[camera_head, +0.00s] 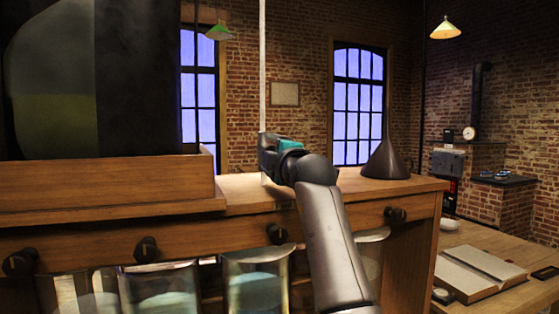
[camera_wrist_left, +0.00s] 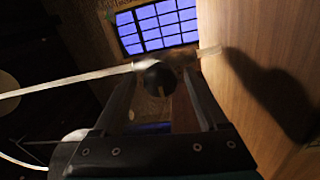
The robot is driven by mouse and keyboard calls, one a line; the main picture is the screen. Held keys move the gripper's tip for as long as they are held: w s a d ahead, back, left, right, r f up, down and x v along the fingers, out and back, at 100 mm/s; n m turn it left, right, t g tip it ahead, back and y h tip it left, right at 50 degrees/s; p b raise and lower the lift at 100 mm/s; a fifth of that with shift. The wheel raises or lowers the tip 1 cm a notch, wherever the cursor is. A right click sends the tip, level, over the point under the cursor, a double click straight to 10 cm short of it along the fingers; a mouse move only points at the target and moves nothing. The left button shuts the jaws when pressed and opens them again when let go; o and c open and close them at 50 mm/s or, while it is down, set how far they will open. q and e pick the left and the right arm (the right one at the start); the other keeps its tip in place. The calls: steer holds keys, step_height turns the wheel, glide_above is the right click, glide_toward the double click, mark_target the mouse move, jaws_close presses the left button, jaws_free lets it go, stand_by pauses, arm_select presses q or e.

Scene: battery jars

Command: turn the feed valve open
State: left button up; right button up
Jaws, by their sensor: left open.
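A thin white upright tube (camera_head: 263,70) stands at the shelf, and my left gripper (camera_head: 267,150) is at its lower part. In the left wrist view the tube (camera_wrist_left: 70,82) runs slantwise to a round black knob (camera_wrist_left: 158,80) with a pale slot, which looks like the feed valve. The knob appears between the two open fingers, near their tips; I cannot tell whether they touch it. In the head view my gripper hides the knob. My right gripper is not in view.
Several black taps (camera_head: 146,249) line the wooden front above glass jars (camera_head: 258,284). A wooden trough (camera_head: 100,185) with a large dark vessel stands left, and a dark funnel (camera_head: 386,162) on the shelf right. An open book (camera_head: 480,272) lies on the lower table.

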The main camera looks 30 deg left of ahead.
arm_select(q)
steer(key=shift+s+d+f+b, duration=0.2)
steer(key=shift+s+d+b, duration=0.1)
steer(key=shift+d+b, duration=0.05)
steer(key=r+b+v, duration=0.1)
steer(key=b+v, duration=0.6)
steer(key=v, duration=0.7)
steer(key=shift+f, duration=0.4)
steer(key=shift+s+f, duration=0.1)
